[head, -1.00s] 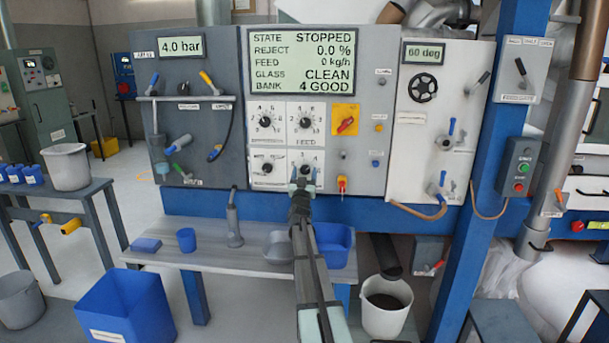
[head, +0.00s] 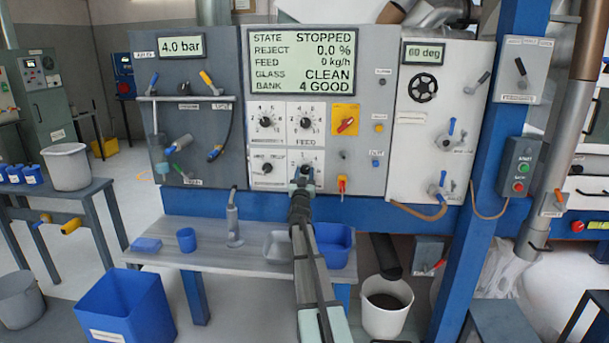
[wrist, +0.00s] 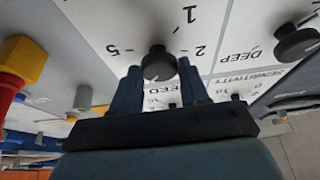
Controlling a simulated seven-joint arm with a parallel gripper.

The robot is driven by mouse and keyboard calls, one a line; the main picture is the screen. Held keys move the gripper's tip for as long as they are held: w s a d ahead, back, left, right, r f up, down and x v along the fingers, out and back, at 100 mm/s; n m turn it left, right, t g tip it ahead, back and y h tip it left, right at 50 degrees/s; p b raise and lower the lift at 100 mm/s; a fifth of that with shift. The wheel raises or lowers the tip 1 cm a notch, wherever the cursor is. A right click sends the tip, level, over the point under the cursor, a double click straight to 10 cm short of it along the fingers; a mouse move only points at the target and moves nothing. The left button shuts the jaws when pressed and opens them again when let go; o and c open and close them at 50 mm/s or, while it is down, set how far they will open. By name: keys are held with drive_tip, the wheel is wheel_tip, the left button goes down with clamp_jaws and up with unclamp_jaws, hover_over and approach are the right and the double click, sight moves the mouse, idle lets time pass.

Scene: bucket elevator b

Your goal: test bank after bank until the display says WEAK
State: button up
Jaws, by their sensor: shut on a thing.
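The display (head: 301,60) reads STATE STOPPED, REJECT 0.0 %, FEED 0 kg/h, GLASS CLEAN and BANK 4 GOOD. My gripper (head: 304,182) is at the lower right dial of the panel below the display. In the wrist view, which is upside down, the black knob (wrist: 158,64) of this dial is between the two blue fingers of my gripper (wrist: 159,82), shut on it. Numbers 1, 2 and 5 show around the knob. In the head view my gripper hides part of the dial, so its exact setting cannot be read.
A FEED dial (head: 306,123) is just above, and a lower left dial (head: 267,169) is beside it. A yellow plate with a red switch (head: 346,121) and a small red-and-yellow handle (head: 341,184) are to the right. A bench (head: 215,258) with containers stands below.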

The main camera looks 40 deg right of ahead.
drive_tip(key=shift+m, duration=0.5)
drive_tip(key=m+g+h, duration=0.1)
drive_tip(key=m, duration=0.2)
drive_tip(key=m+g+h, duration=0.1)
drive_tip(key=m+g, duration=0.1)
drive_tip(key=m, duration=0.1)
drive_tip(key=shift+w+a+m, duration=0.1)
drive_tip(key=shift+w+m, duration=0.05)
drive_tip(key=shift+m, duration=0.15)
drive_tip(key=m+g, duration=0.2)
drive_tip(key=m, duration=0.1)
drive_tip(key=m+g, duration=0.1)
drive_tip(key=m, duration=0.3)
drive_tip(key=shift+r+g+h, duration=0.15)
drive_tip(key=shift+g+h, duration=0.25)
drive_tip(key=shift+m, duration=0.4)
drive_tip(key=o, duration=1)
